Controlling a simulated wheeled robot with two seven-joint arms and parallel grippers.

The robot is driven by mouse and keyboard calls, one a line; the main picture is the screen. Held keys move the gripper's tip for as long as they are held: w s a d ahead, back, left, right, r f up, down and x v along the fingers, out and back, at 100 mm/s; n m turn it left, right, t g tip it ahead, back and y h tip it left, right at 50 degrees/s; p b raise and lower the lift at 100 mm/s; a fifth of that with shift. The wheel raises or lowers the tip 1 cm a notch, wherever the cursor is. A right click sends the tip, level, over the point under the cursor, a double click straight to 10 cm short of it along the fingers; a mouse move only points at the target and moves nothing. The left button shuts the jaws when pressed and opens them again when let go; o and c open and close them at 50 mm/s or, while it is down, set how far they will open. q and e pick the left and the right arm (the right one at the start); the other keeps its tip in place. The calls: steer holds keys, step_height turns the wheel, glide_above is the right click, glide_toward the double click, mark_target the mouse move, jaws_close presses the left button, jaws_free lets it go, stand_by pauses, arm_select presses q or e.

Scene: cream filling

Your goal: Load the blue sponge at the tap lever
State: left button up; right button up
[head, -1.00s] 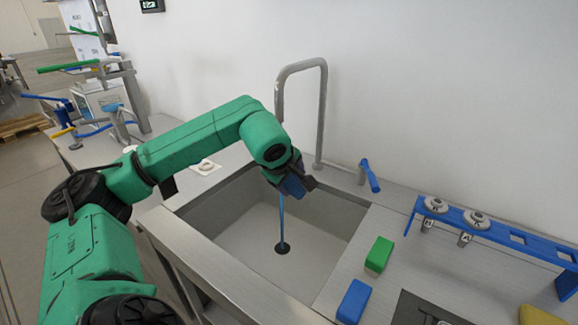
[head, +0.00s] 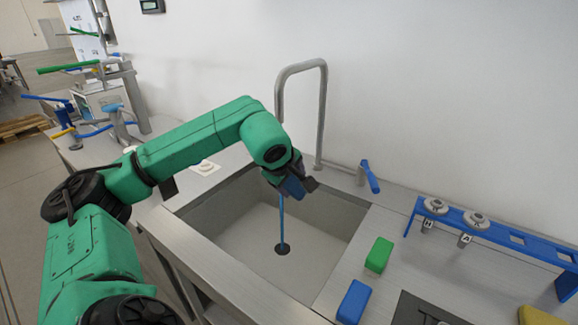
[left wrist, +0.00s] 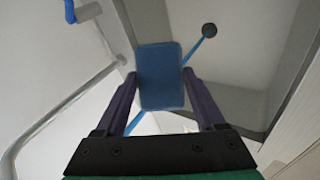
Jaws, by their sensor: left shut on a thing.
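My left gripper (head: 297,176) is over the sink, below the tap spout (head: 301,66). It is shut on a blue sponge (left wrist: 161,78), seen between both fingers in the left wrist view; in the head view the sponge (head: 292,187) is partly hidden. A thin blue line, like a stream of water (head: 281,222), runs down to the drain (head: 282,248) and meets the sponge in the picture. The blue tap lever (head: 370,176) stands right of the spout, apart from the gripper; it also shows in the left wrist view (left wrist: 70,11). My right gripper is not in view.
A green block (head: 379,254) and another blue block (head: 353,302) lie on the counter right of the sink (head: 325,270). A blue rack (head: 505,238) holding round metal pieces stands farther right. A yellow block (head: 540,316) is at the lower right. The wall is close behind.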

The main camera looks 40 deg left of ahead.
arm_select(q)
steer(key=s+d+r+p, duration=0.2)
steer(key=s+d+r, duration=0.1)
steer(key=r, duration=0.1)
steer(key=shift+d, duration=0.25)
